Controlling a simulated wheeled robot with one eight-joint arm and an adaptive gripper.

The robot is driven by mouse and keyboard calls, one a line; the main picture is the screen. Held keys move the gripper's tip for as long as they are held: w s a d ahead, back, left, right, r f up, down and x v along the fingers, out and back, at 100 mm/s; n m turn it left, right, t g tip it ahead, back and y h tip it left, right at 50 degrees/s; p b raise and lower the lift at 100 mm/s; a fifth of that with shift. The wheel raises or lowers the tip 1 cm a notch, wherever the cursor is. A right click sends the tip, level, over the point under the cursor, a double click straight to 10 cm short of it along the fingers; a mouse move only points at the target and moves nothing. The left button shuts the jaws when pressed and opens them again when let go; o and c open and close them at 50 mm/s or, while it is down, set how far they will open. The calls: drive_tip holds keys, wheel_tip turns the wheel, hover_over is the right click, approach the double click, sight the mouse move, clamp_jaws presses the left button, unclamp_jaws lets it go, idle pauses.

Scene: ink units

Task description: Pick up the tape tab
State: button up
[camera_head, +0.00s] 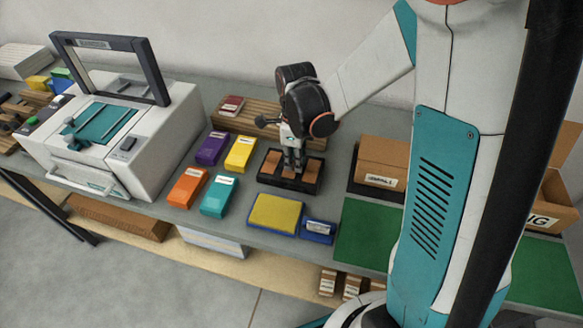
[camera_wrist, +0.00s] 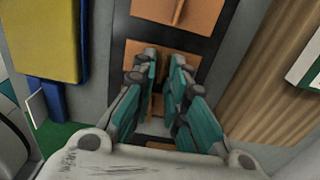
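The tape tabs are orange-brown squares in a black tray (camera_head: 277,183). One tab (camera_head: 272,164) shows left of my gripper (camera_head: 293,168) and another (camera_head: 309,178) shows to its right. In the wrist view, a tab with a raised upright fin (camera_wrist: 176,12) lies beyond the fingertips. My gripper (camera_wrist: 167,62) points down into the tray (camera_wrist: 198,40), its two teal-sided fingers apart. Orange-brown tab surface (camera_wrist: 157,88) shows between the fingers, close to the left one. The fingers hide most of that tab, and I cannot tell whether they touch it.
A ribbed brown block (camera_head: 250,118) stands behind the tray. Purple (camera_head: 212,148), yellow (camera_head: 241,153), orange (camera_head: 187,187) and teal (camera_head: 217,196) boxes lie to the left. A yellow-topped blue pad (camera_head: 275,213) is in front. A cardboard box (camera_head: 383,160) stands right.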

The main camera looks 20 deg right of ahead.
clamp_jaws()
drive_tip(key=shift+r, duration=0.1)
wheel_tip(320, 180, up, 20)
drive_tip(key=p, duration=0.7)
